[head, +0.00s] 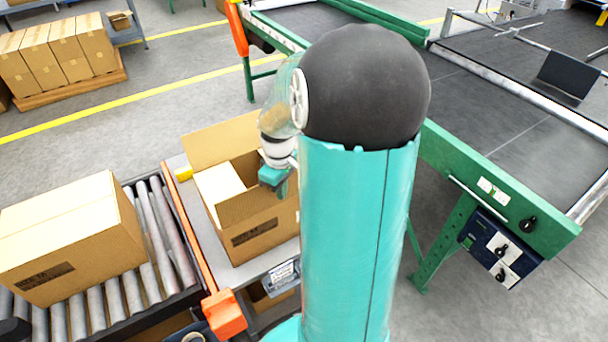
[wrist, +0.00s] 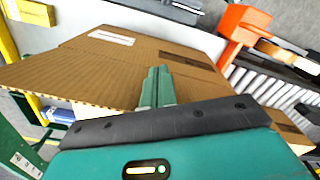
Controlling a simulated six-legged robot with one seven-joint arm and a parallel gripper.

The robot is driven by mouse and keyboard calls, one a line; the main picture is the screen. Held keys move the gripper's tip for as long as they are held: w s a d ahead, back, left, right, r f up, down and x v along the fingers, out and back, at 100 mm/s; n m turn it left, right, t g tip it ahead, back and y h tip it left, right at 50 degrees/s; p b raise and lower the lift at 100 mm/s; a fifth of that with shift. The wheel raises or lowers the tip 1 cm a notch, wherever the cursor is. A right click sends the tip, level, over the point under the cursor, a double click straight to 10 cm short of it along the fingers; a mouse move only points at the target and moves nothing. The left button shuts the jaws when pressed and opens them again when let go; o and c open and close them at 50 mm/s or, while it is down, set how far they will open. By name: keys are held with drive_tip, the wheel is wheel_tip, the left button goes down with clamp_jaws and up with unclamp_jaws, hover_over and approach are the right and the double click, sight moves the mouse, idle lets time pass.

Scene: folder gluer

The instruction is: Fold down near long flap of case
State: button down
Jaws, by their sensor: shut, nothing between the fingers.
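The open cardboard case (head: 262,235) stands on a grey table left of my arm in the head view, its dark printed mark facing the near side. Its far flap (head: 222,142) stands up and leans outward. The near long flap (head: 245,205) is raised at the near side, beside my gripper (head: 278,184). In the wrist view, brown card (wrist: 85,78) with a corrugated edge spreads out under my gripper (wrist: 157,78). The fingers are together and empty, over or against this card; contact is unclear. My arm hides the right part of the case in the head view.
A closed carton (head: 70,240) sits on the roller conveyor (head: 160,230) at left. An orange block (head: 224,313) marks the table's near corner. A green-framed belt machine (head: 500,190) stands at right.

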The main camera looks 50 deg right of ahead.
drive_tip(key=shift+w+d+f, duration=0.1)
drive_tip(key=shift+w+d, duration=0.1)
drive_tip(key=shift+w, duration=0.35)
drive_tip(key=shift+w+d, duration=0.15)
drive_tip(key=shift+w, duration=0.5)
drive_tip(key=shift+w+d, duration=0.2)
drive_tip(key=shift+w, duration=0.5)
drive_tip(key=shift+w+d, duration=0.2)
drive_tip(key=shift+w, duration=0.5)
drive_tip(key=shift+w+f, duration=0.1)
drive_tip(key=shift+w+d+f, duration=0.2)
drive_tip(key=shift+w+f, duration=0.05)
drive_tip(key=shift+w, duration=0.3)
drive_tip(key=shift+w+d+f, duration=0.15)
drive_tip(key=shift+w+f, duration=0.05)
drive_tip(key=shift+w, duration=0.35)
drive_tip(key=shift+w+d+f, duration=0.15)
drive_tip(key=shift+w+f, duration=0.3)
drive_tip(key=shift+w, duration=0.1)
drive_tip(key=shift+w+d+f, duration=0.15)
drive_tip(key=shift+w+f, duration=0.25)
drive_tip(key=shift+w, duration=0.1)
drive_tip(key=shift+f, duration=0.1)
